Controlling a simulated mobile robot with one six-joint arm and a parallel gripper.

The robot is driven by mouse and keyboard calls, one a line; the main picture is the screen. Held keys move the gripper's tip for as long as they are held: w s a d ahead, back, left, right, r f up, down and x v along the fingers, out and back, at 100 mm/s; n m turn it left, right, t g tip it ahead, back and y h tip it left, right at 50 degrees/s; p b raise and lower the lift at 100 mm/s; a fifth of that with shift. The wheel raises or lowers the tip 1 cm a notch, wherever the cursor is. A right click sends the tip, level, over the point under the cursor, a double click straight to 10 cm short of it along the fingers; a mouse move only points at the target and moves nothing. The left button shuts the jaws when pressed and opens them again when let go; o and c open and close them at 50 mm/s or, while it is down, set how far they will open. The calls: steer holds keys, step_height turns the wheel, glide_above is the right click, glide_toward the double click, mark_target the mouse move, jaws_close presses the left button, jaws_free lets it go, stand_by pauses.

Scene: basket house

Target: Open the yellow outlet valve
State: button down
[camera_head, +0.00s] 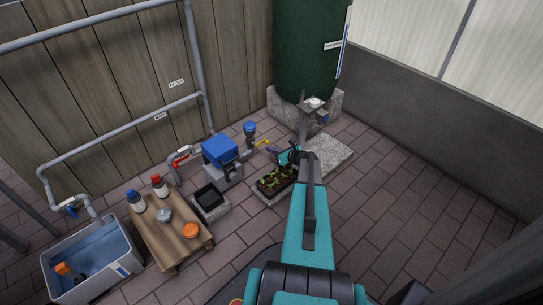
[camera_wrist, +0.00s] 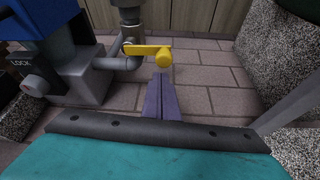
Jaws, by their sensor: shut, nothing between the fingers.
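The yellow outlet valve handle (camera_wrist: 150,50) is a flat lever with a round knob at its right end, on a grey pipe (camera_wrist: 118,63). In the wrist view it lies roughly level, pointing right. In the head view the yellow handle (camera_head: 263,143) shows small, right of the blue-topped pump. My gripper (camera_wrist: 162,78) is shut and empty, with its purple fingertips just below the knob in the wrist view. I cannot tell whether they touch it. In the head view my gripper (camera_head: 284,157) is partly hidden by my arm.
A grey pump with a blue top (camera_head: 219,150) stands left of the valve. A planter (camera_head: 274,181) sits close to my gripper. A green tank (camera_head: 309,50) stands on a concrete base behind. A wooden table (camera_head: 178,229) and a blue tub (camera_head: 88,263) are at left. Paving at right is clear.

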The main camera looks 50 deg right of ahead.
steer(key=shift+r, duration=0.4)
